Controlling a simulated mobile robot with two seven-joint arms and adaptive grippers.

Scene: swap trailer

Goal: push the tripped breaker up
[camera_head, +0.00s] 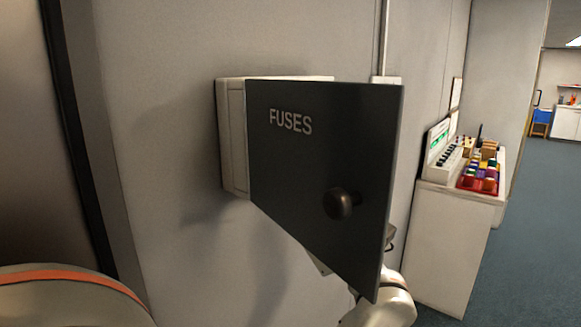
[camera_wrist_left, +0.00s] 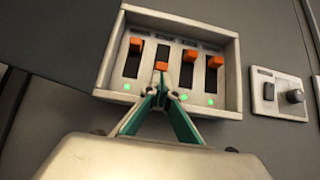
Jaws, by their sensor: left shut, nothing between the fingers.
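The fuse box (camera_head: 235,140) is on the wall with its dark FUSES door (camera_head: 290,165) swung open, hiding the inside from the head view. In the left wrist view the open box (camera_wrist_left: 232,70) shows a row of orange breaker levers. The second lever from the left (camera_wrist_left: 161,66) sits lower than the others (camera_wrist_left: 136,43). My left gripper (camera_wrist_left: 160,87) is shut and empty, its teal fingertips just below that low lever; I cannot tell whether they touch it. Green lights show under the other breakers; the second breaker's light is hidden behind the fingers.
The door has a round dark knob (camera_head: 341,204) and stands out from the wall beside my arm. A small panel with a switch and knob (camera_wrist_left: 279,95) is right of the box. A white cabinet (camera_head: 455,235) with coloured items on top stands further right.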

